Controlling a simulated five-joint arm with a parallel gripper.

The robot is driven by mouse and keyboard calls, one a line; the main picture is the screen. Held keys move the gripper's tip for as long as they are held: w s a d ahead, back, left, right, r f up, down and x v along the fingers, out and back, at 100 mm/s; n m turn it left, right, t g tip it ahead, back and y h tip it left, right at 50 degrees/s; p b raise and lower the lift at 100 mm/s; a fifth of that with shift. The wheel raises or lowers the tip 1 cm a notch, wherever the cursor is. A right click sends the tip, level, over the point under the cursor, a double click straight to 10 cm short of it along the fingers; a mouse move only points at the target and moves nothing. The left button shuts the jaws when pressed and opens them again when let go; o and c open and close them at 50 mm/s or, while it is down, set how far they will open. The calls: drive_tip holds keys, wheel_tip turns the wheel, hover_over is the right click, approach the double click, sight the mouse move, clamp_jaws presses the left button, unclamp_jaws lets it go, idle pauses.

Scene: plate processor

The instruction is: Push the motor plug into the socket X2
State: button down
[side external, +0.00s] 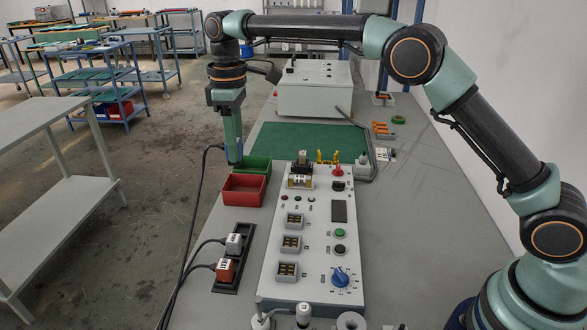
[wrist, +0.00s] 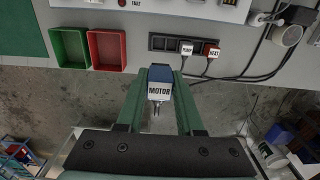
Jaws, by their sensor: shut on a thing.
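My gripper (side external: 234,158) is shut on the motor plug, a blue-topped block (wrist: 160,75) with a white "MOTOR" label and metal pins in the wrist view. In the side view the gripper is high at the bench's left edge, by the green bin, with a black cable hanging from it; the plug there is mostly hidden. The control panel (side external: 318,205) stands to the right and nearer. Three square sockets line its left side: upper (side external: 293,220), middle (side external: 291,243) and lower (side external: 287,270). Their labels are too small to read, so I cannot tell which is X2.
Green (side external: 256,165) and red (side external: 244,190) bins lie between gripper and panel. A black holder (side external: 247,237) carries the white pump plug (side external: 234,243) and red heat plug (side external: 226,270), with cables at its left. A tall transformer-like part (side external: 301,172) rises on the panel.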

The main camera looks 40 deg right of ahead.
drive_tip(key=s+d+f, duration=0.2)
drive_tip(key=s+f, duration=0.1)
drive_tip(key=s, duration=0.4)
drive_tip(key=s+d+f, duration=0.2)
drive_tip(key=s+f, duration=0.2)
drive_tip(key=s, duration=0.2)
drive_tip(key=shift+s+a+f, duration=0.1)
drive_tip(key=shift+f, duration=1.3)
drive_tip(key=shift+s+a+f, duration=0.1)
drive_tip(key=shift+f, duration=1.3)
drive_tip(key=shift+f, duration=1.25)
drive_tip(key=shift+c, duration=2.3)
unclamp_jaws()
